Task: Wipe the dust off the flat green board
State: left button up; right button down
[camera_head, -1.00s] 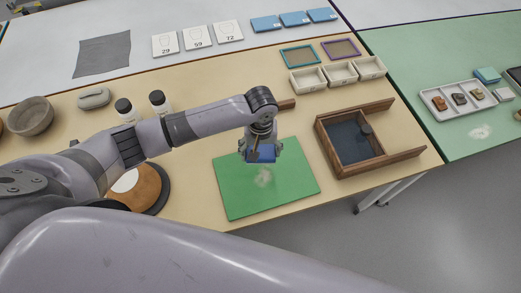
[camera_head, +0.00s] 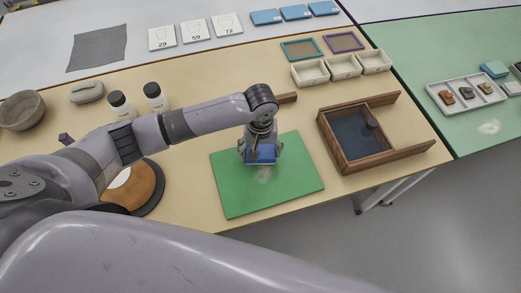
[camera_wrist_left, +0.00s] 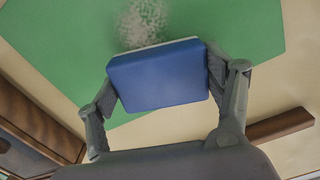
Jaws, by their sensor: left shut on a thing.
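The flat green board (camera_head: 290,178) lies on the tan table in the head view, and it fills much of the left wrist view (camera_wrist_left: 60,45). A pale dust patch (camera_wrist_left: 143,22) lies on it, just past the blue block; it also shows in the head view (camera_head: 264,174). I cannot tell whether the block touches the board. My right gripper is not in view.
An open wooden box (camera_head: 345,165) with a dark floor stands right of the board. A wooden bar (camera_head: 287,98) lies behind the gripper. White bins (camera_head: 342,67) stand at the back.

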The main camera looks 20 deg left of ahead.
aim_at(263, 159)
pick_arm(q)
jog(key=shift+f, duration=0.65)
jog(key=shift+f, duration=0.4)
jog(key=s+p, duration=0.1)
jog(key=s+d+p, duration=0.1)
jog(key=shift+s+d+r+p, duration=0.1)
jog(key=shift+d+r+p, duration=0.2)
jog(key=shift+s+d+f+p, duration=0.15)
jog(key=shift+s+d+p, duration=0.3)
jog(key=shift+s+p, duration=0.15)
